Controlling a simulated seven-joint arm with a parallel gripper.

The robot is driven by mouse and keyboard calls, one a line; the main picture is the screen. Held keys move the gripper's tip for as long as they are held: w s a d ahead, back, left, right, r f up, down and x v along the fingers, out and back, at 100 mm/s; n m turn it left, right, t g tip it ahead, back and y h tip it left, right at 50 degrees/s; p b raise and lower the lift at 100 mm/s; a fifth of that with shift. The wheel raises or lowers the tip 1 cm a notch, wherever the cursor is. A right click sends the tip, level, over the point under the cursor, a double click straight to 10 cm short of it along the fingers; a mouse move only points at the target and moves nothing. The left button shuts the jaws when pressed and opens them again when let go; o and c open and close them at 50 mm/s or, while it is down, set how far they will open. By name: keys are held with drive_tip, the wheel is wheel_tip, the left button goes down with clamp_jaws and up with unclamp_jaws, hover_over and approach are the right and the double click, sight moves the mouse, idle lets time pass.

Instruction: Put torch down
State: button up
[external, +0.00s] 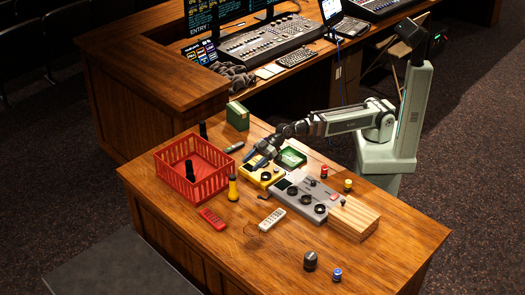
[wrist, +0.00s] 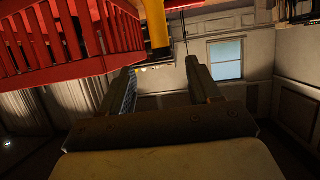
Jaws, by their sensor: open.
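A yellow and black torch (external: 233,188) stands upright on the wooden desk, just right of the red crate (external: 205,187). Its yellow body (wrist: 156,28) shows at the top of the wrist view, beyond my fingertips. My gripper (external: 256,160) is above the yellow control box (external: 262,179), up and right of the torch in the picture. In the wrist view my gripper (wrist: 161,67) has its two fingers well apart with nothing between them. The torch is apart from the fingers.
A black cylinder (external: 190,171) stands in the red crate. A grey control box (external: 303,198), a wooden block (external: 353,218), a red handset (external: 212,219) and a pale remote (external: 272,219) lie nearby. A green box (external: 237,115) stands behind. The front desk is mostly clear.

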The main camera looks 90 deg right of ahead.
sight(232, 181)
drive_tip(key=x, duration=1.2)
drive_tip(key=shift+w+a, duration=0.15)
drive_tip(key=shift+w, duration=0.05)
drive_tip(key=shift+c, duration=0.4)
clamp_jaws()
